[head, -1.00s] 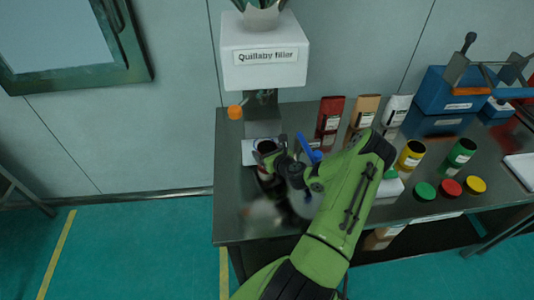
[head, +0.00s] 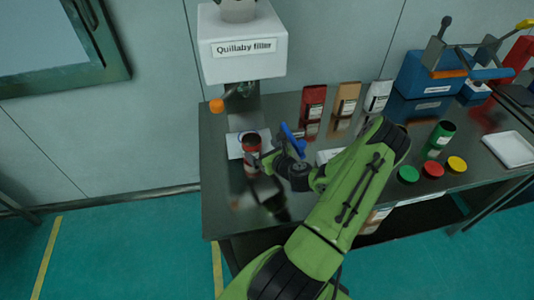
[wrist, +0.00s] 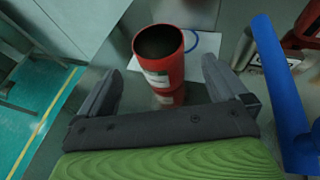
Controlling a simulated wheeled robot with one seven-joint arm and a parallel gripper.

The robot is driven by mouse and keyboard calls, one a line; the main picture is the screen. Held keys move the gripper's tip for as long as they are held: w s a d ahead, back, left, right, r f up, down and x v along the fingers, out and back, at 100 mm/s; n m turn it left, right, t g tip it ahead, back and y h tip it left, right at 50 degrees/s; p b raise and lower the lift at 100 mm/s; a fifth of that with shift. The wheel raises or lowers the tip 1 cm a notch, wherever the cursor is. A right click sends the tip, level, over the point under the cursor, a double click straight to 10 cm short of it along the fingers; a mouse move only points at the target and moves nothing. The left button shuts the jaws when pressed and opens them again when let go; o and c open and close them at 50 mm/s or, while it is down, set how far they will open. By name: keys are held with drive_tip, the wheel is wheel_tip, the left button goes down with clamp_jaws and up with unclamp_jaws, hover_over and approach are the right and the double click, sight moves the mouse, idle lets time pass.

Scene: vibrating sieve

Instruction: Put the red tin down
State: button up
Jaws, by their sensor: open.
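The red tin (head: 251,146) is upright and open-topped, with a pale label, below the filler. In the wrist view the red tin (wrist: 160,66) is just ahead of and between my finger tips, with a gap on each side. Its mouth looks dark inside. A red reflection shows below it in the steel top; I cannot tell whether its base rests on the steel or the edge of the white pad (head: 234,146). My gripper (wrist: 162,82) is open and holds nothing. In the head view my gripper (head: 266,160) is at the tin's right.
The Quillaby filler (head: 242,60) hangs above the tin, with an orange knob (head: 216,106). A blue bar (head: 292,138) is close right of my gripper. Red, tan and white packets (head: 347,98) stand behind. A green tin (head: 440,138), coloured lids (head: 433,170) and a white tray (head: 513,149) are right.

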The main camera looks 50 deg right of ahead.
drive_tip(key=w+a+r+n+g+y, duration=0.1)
drive_tip(key=a+r+n+g+y, duration=0.3)
drive_tip(key=a+n, duration=0.65)
drive_tip(key=w+a+r+n+g+y, duration=0.1)
drive_tip(key=a+r+n+y, duration=0.2)
drive_tip(key=a+r+n, duration=0.55)
drive_tip(key=s+a+r+n+g+h, duration=0.1)
drive_tip(key=s+a+r+n, duration=0.5)
drive_tip(key=s+n, duration=0.3)
drive_tip(key=s+a+r+n+g+h, duration=0.1)
drive_tip(key=s+a+r+n, duration=0.6)
drive_tip(key=s+n, duration=0.2)
drive_tip(key=n, duration=0.2)
drive_tip(key=shift+a+n+h, duration=0.3)
drive_tip(key=shift+h, duration=0.1)
